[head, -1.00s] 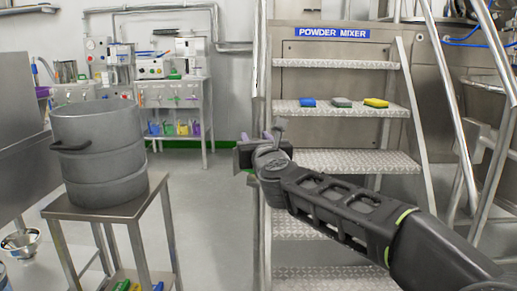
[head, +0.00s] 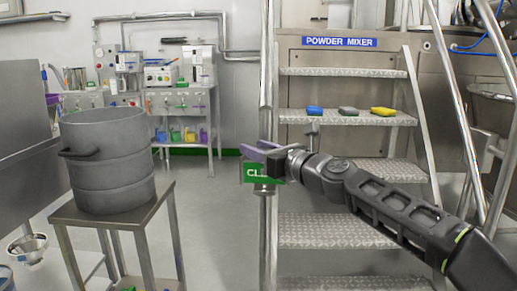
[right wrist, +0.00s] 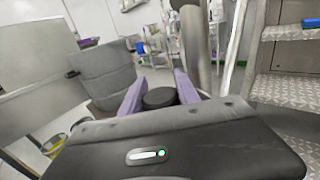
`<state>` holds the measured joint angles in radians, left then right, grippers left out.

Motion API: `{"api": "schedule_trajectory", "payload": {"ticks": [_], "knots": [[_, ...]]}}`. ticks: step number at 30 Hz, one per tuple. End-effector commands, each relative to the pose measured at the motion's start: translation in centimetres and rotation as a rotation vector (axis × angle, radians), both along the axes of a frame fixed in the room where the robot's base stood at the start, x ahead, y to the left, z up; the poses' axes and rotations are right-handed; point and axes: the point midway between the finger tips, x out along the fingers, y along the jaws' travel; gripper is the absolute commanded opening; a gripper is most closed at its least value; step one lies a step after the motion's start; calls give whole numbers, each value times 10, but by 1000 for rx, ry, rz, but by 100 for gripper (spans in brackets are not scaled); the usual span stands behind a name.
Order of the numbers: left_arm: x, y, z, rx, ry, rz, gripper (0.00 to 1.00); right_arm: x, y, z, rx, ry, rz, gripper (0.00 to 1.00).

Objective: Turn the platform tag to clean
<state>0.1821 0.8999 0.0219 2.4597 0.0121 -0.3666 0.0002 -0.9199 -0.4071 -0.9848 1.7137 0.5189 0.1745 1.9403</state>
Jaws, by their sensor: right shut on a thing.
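The platform tag (head: 256,174) hangs at the metal stair post in the head view. It shows a green face with the white letters "CL"; the rest of the word is hidden by my right gripper and the post. My right gripper (head: 264,151), with purple fingers, is at the top of the tag. In the right wrist view, its fingers are shut on a round black knob (right wrist: 160,98), which I take to be the tag's. My left gripper is not in view.
Steel steps (head: 345,117) under a "POWDER MIXER" sign (head: 339,42) rise just right of the post, with blue, grey and yellow pads on one step. A grey drum (head: 105,160) stands on a steel table (head: 122,219) at the left. Open floor lies between.

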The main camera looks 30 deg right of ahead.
Motion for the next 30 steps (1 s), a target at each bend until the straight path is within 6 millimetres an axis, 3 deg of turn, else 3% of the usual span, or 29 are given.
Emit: {"api": "schedule_trajectory", "payload": {"ticks": [20, 21, 28, 30], "knots": [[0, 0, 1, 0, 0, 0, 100, 0, 2, 1, 0, -2, 69, 0], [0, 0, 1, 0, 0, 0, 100, 0, 2, 1, 0, -2, 69, 40], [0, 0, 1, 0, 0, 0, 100, 0, 2, 1, 0, -1, 69, 59], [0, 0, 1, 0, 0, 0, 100, 0, 2, 1, 0, -1, 69, 59]]}}
